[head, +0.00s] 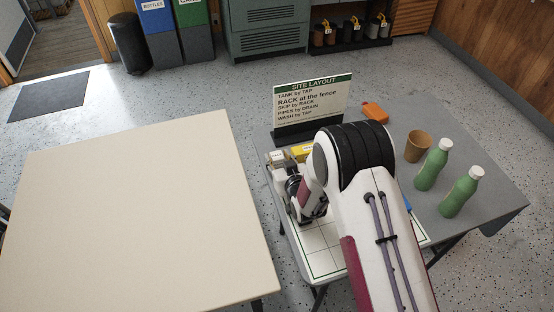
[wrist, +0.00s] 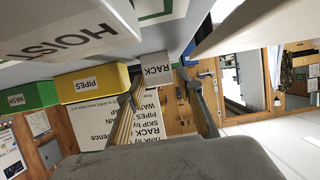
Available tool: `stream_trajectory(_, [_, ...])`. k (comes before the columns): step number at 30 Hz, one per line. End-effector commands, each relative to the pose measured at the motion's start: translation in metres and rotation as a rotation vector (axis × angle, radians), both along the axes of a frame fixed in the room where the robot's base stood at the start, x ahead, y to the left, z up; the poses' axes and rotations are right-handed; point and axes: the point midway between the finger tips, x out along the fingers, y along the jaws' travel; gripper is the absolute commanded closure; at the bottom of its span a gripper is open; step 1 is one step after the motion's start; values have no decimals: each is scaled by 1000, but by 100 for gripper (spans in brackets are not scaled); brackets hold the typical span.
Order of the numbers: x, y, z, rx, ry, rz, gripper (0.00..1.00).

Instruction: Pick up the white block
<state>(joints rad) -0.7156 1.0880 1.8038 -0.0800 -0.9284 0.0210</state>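Two pale blocks show in the wrist view, which is upside down. One marked RACK (wrist: 155,69) is framed between the fingertips. A larger-looking one marked HOIST (wrist: 62,32) is close to the camera at top left. In the head view a whitish labelled block (head: 277,157) stands in front of the sign. My gripper (wrist: 161,80) is open, its two fingers apart with nothing visibly clamped. I cannot tell whether the fingertips reach alongside the RACK block or stop short. In the head view my gripper (head: 307,208) is low over the grid board, partly hidden by my arm.
A yellow PIPES block (wrist: 88,83) and a green WASH block (wrist: 28,96) stand near the RACK block. A sign (head: 311,103) stands behind. Two green bottles (head: 432,165), a brown cup (head: 417,146) and an orange object (head: 374,112) are at right. The cream table (head: 140,210) is bare.

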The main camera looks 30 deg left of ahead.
Motion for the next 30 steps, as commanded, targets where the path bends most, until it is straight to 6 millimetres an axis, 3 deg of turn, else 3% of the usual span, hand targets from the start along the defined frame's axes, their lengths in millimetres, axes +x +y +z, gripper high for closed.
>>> stream_trajectory(6, [0,0,0,0,0,0,66])
stream_trajectory(9, [0,0,0,0,0,0,92])
stream_trajectory(10, [0,0,0,0,0,0,95])
stream_trajectory(23, [0,0,3,1,-1,0,95])
stream_trajectory(30, [1,0,17,2,-2,0,95])
